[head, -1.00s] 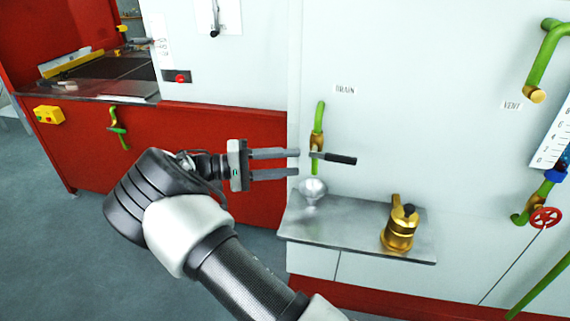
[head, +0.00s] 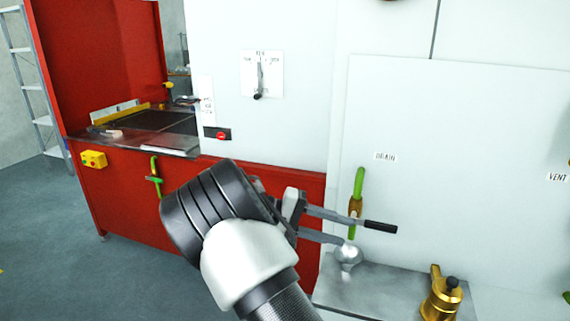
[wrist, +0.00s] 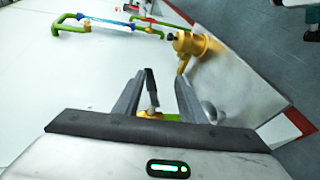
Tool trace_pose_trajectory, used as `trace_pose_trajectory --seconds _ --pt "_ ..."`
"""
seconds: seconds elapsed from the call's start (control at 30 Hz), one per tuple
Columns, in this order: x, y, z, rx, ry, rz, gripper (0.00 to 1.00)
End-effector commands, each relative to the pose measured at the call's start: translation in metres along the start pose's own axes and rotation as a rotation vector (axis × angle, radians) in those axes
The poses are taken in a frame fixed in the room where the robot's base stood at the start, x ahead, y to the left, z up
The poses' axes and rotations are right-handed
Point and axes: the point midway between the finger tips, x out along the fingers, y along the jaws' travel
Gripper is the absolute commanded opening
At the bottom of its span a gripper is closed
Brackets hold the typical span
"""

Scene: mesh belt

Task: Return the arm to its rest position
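My gripper (head: 347,230) is at the end of my raised arm, in front of the drain valve on the pale wall. Its two grey fingers stand apart, with nothing held between them. In the wrist view the fingers (wrist: 155,98) are also spread, and the valve's black lever (wrist: 150,88) shows in the gap beyond them. The drain valve (head: 356,205) has a green pipe, a brass body and a black lever (head: 380,227) pointing right. The fingertips overlap the valve's left side in the head view; I cannot tell whether they touch it.
A metal shelf (head: 345,292) below the valve carries a silver funnel-like piece (head: 348,256) and a brass pot (head: 441,296). A red machine body (head: 125,190) with a yellow button box (head: 94,159) stands at left. Open grey floor (head: 60,240) lies in front of it.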

Motion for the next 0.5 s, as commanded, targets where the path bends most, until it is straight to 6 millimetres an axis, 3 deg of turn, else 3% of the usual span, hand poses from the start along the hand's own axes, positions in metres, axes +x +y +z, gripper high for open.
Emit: trace_pose_trajectory --seconds 0.03,0.2,0.5 --pt "0.013 0.018 0.013 -0.007 -0.034 -0.112 0.38" --pt "0.033 0.044 0.060 -0.038 -0.069 -0.462 0.38" --pt "0.017 0.092 0.149 0.014 0.067 -0.962 0.38"
